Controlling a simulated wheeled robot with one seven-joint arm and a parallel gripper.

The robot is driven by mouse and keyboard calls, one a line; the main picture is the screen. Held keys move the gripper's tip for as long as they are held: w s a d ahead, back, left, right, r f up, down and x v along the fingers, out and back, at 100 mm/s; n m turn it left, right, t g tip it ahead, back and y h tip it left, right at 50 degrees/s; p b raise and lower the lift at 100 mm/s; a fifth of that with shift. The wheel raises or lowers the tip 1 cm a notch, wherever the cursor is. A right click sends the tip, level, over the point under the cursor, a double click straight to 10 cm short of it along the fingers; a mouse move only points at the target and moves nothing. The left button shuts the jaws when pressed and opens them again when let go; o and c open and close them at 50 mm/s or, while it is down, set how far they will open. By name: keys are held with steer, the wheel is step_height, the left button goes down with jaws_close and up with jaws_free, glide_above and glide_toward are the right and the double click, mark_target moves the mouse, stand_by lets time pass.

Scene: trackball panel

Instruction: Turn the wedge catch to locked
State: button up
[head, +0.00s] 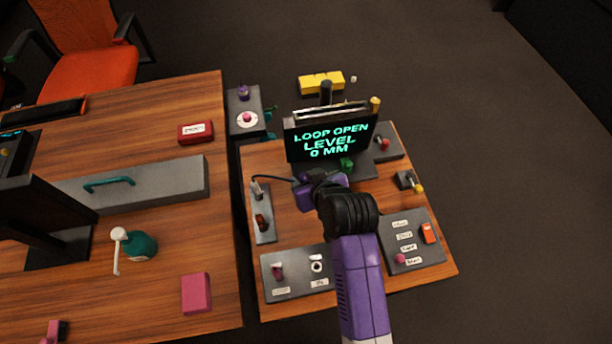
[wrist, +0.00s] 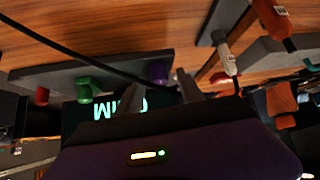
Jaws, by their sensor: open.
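I cannot tell for sure which control is the wedge catch; no label naming it is readable. My gripper (head: 308,184) is over the middle of the wooden panel table, just in front of the display. In the wrist view my gripper (wrist: 158,92) has its fingers apart with nothing between them. Beyond the fingers, a grey plate carries a purple knob (wrist: 160,72), a green knob (wrist: 88,88) and a red knob (wrist: 42,95). The green knob also shows in the head view (head: 346,163). A white-tipped lever (wrist: 228,60) stands to the right in the wrist view.
The display (head: 330,142) reads "LOOP OPEN LEVEL 0 MM". A dark cable (head: 272,178) runs near my gripper. Other controls include a yellow-tipped lever (head: 415,185), an orange switch (head: 428,232) and a brown rocker (head: 262,222). A desk (head: 100,295) stands to the left.

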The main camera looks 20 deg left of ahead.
steer(key=shift+w+a+f, duration=0.2)
steer(key=shift+w+f, duration=0.05)
steer(key=shift+f, duration=0.1)
jaws_close()
